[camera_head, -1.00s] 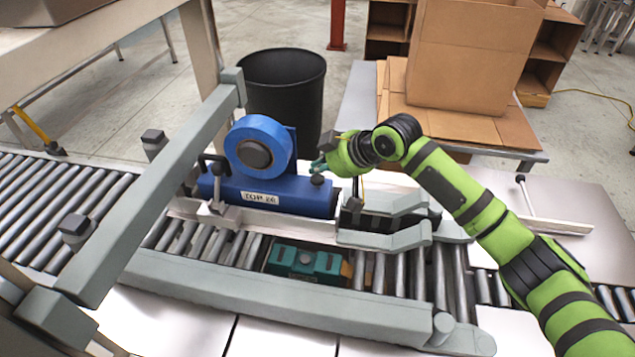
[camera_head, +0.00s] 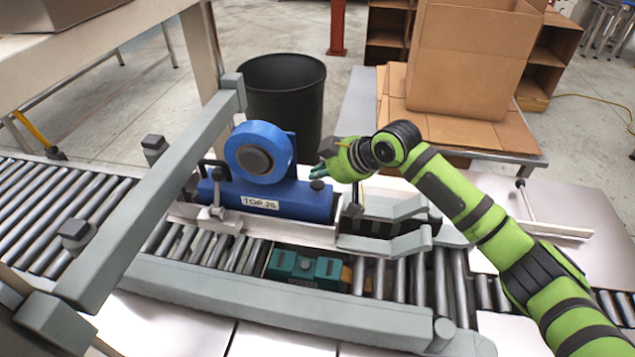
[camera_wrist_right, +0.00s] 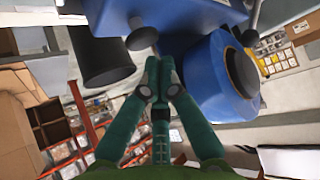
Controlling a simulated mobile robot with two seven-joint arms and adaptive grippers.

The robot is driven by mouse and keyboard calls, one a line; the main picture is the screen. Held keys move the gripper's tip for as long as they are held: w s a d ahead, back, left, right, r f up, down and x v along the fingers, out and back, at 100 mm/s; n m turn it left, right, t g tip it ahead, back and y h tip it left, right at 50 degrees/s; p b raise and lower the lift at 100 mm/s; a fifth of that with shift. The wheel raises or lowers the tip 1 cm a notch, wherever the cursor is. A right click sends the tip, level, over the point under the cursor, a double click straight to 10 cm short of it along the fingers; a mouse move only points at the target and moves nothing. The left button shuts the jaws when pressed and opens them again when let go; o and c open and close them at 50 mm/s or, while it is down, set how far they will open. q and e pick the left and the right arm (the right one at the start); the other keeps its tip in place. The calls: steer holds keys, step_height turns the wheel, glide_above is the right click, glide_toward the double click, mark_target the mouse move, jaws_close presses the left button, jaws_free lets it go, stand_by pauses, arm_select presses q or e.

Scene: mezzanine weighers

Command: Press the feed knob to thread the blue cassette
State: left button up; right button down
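The blue cassette (camera_head: 290,200), labelled TOP 26, lies across the roller conveyor with a blue tape roll (camera_head: 259,152) on top. Its black feed knob (camera_head: 317,184) stands up at its right end. It also shows in the right wrist view (camera_wrist_right: 142,38), just beyond my fingertips. My right gripper (camera_head: 321,172) is just above the knob in the head view. In the right wrist view its green fingers (camera_wrist_right: 158,64) meet at the tips with nothing between them. I cannot tell whether they touch the knob. My left gripper is not in view.
A teal block (camera_head: 305,269) sits on the rollers in front of the cassette. A grey beam (camera_head: 165,190) crosses the conveyor at left. A black bin (camera_head: 284,100) stands behind. Grey guide rails (camera_head: 385,241) lie right of the cassette. Cardboard boxes (camera_head: 470,60) stand on a table behind.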

mark_target(319, 186)
stand_by(0.4)
steer(key=shift+f, duration=0.4)
steer(key=shift+s+f, duration=0.1)
steer(key=shift+f, duration=0.9)
stand_by(0.9)
steer(key=shift+r+p, duration=1.05)
steer(key=shift+r, duration=0.3)
step_height(319, 186, up, 5)
steer(key=p, duration=0.5)
steer(key=shift+r, duration=0.1)
